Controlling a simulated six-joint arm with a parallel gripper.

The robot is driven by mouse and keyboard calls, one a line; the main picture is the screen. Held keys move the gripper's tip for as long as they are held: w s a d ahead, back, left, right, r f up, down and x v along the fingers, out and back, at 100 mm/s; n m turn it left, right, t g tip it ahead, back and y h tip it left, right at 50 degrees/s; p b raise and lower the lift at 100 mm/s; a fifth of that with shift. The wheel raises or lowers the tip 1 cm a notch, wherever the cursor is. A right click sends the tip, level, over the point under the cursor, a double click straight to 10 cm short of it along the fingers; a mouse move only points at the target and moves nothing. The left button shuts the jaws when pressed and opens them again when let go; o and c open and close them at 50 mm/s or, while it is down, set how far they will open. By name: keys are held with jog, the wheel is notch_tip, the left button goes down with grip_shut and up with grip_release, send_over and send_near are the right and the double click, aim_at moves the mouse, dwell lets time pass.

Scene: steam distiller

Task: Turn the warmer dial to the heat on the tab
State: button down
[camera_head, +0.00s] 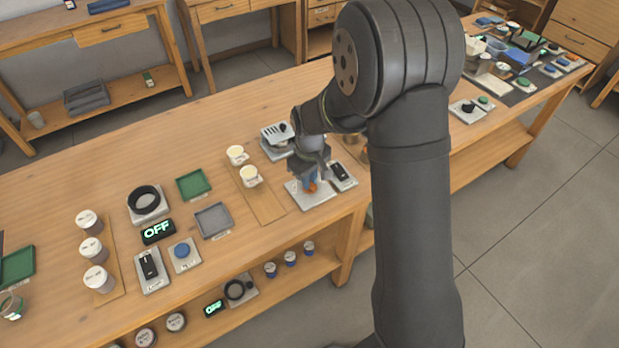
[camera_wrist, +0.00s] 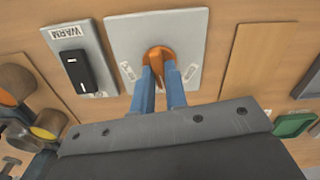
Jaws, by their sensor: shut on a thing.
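The warmer dial is an orange round knob (camera_wrist: 160,58) with a raised grip, set on a pale grey plate (camera_wrist: 187,30). My gripper (camera_wrist: 162,72) has its blue fingers shut on the knob's grip in the wrist view. In the head view my gripper (camera_head: 309,178) is down over the same plate (camera_head: 318,197), with a bit of the orange knob (camera_head: 311,187) showing. Small labels sit on the plate at either side of the knob, too small to read. I cannot tell which label the dial points at. I cannot make out the tab.
A black rocker switch (camera_wrist: 86,71) on a plate labelled "WARM" stands beside the dial plate. A wooden board (camera_head: 256,196) with two cups lies to the left. A grey slotted block (camera_head: 277,140) stands behind. Brown round-topped items (camera_wrist: 20,82) are close at the wrist view's left.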

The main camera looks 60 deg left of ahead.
jog(key=shift+n, duration=0.5)
jog(key=c, duration=1.4)
grip_release()
jog(key=shift+c, duration=0.2)
jog(key=shift+r, duration=0.1)
notch_tip(320, 180, up, 17)
jog(key=shift+r, duration=0.15)
notch_tip(320, 180, down, 18)
jog(key=shift+r, duration=0.25)
